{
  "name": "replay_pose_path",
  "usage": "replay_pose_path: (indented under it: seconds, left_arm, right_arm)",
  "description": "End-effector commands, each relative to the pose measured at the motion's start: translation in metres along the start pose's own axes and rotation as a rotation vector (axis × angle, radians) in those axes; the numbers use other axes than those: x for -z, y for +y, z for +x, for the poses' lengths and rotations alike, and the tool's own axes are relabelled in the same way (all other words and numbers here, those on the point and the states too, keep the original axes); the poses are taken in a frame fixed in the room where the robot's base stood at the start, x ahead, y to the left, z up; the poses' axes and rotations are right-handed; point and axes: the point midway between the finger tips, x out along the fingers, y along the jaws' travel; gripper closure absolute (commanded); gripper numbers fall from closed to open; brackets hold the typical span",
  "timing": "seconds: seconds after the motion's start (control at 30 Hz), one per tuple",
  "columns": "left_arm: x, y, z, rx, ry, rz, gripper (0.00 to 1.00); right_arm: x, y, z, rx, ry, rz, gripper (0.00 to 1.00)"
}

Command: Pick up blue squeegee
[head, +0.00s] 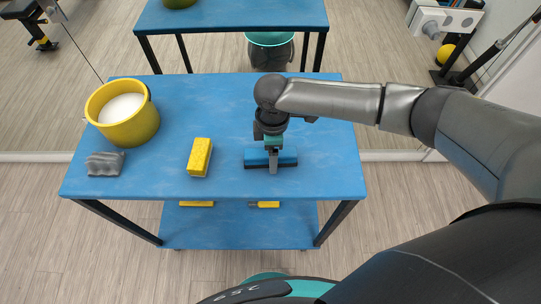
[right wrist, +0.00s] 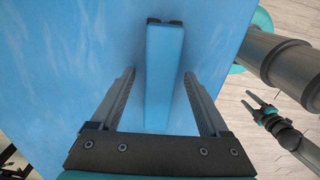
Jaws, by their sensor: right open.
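The blue squeegee (head: 287,158) lies on the right part of the blue table top in the head view, long side running left to right. In the right wrist view the squeegee (right wrist: 164,75) shows as a long blue bar with dark ends at the top. My right gripper (head: 273,168) is over it, pointing down. In the right wrist view its two fingers (right wrist: 159,72) are apart, one on each side of the bar, with a gap on both sides. My left gripper (right wrist: 256,102) shows at the right of that view, fingers apart and empty, away from the table.
On the table (head: 232,100) stand a yellow bucket (head: 138,132) with white contents, a yellow sponge (head: 200,157) and a grey crumpled cloth (head: 104,163). More yellow items lie on the lower shelf (head: 240,228). The table between sponge and squeegee is clear. Another blue table (head: 225,18) shows beyond.

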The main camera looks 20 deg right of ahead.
Motion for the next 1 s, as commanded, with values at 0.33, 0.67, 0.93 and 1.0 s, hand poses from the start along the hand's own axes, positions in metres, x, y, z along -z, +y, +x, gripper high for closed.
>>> replay_pose_path:
  seconds: [0.33,0.67,0.93,1.0]
  left_arm:
    - [0.0,-0.0002,-0.0003,0.0,0.0,0.0,0.5]
    - [-0.0001,-0.0002,-0.0003,0.0,0.0,-0.001,0.5]
    - [-0.0001,-0.0002,-0.0003,0.0,0.0,-0.001,0.5]
    - [-0.0001,-0.0002,-0.0003,0.0,0.0,-0.001,0.5]
  right_arm:
    - [0.0002,-0.0002,-0.0006,0.001,0.0,0.0,0.49]
    - [0.0001,-0.0002,-0.0007,0.001,0.0,0.0,0.86]
    - [0.0002,0.0001,-0.001,0.0,0.0,0.0,1.0]
    - [0.0002,0.0001,-0.001,0.0,0.0,0.0,1.0]
